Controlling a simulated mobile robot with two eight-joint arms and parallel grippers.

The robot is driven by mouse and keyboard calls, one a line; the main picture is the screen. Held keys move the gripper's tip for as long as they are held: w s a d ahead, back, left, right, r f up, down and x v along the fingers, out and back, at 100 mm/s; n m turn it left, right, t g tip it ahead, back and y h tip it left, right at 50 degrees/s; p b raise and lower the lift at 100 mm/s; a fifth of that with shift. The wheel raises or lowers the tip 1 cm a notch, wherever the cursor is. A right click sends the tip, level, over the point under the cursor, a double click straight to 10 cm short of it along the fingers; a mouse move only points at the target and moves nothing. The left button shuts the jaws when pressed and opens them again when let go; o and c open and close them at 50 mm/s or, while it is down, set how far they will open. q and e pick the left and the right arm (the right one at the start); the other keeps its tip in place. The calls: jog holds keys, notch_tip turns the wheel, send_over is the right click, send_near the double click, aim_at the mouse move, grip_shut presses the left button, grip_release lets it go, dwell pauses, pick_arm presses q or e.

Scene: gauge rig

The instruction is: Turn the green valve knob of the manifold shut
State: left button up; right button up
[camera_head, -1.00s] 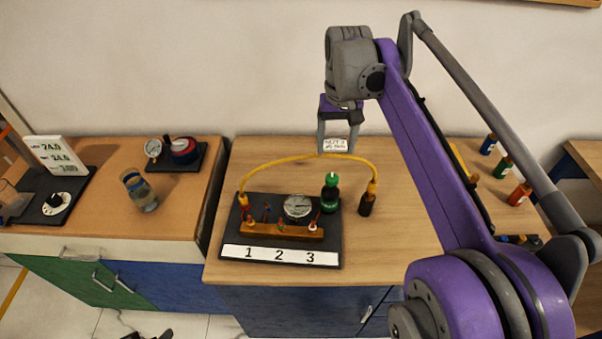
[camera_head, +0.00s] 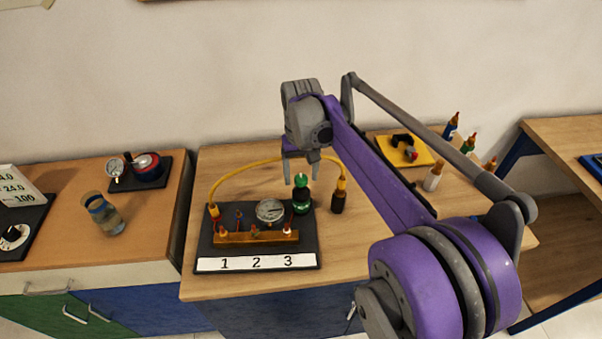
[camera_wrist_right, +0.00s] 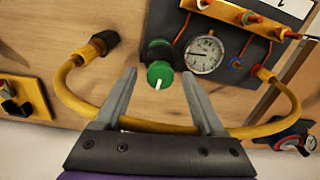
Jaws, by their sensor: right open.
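The green valve knob (camera_head: 301,182) stands upright at the right rear of the manifold's black base (camera_head: 308,258). It has a white pointer mark on top. In the right wrist view the knob (camera_wrist_right: 159,73) lies ahead of the fingertips, roughly midway between them. My right gripper (camera_head: 302,178) is open and empty, just above and behind the knob in the head view; its fingers (camera_wrist_right: 162,85) show spread apart in the wrist view. I cannot tell the exact gap to the knob. The manifold's brass bar (camera_head: 257,238) has several small valves, with labels 1, 2, 3 in front. My left gripper is not in view.
A round gauge (camera_head: 270,210) sits beside the knob. A yellow hose (camera_head: 237,174) arches behind the manifold to a dark bottle-like fitting (camera_head: 338,200), close to my fingers. A yellow tray (camera_head: 410,150) and bottles stand at the right.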

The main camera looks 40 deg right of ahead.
jog(key=shift+c, duration=0.4)
grip_shut()
jog(key=m, duration=0.4)
jog(key=shift+m, duration=0.3)
jog(key=m, duration=0.4)
jog(key=shift+m, duration=0.3)
jog(key=m, duration=0.4)
jog(key=shift+m, duration=2.4)
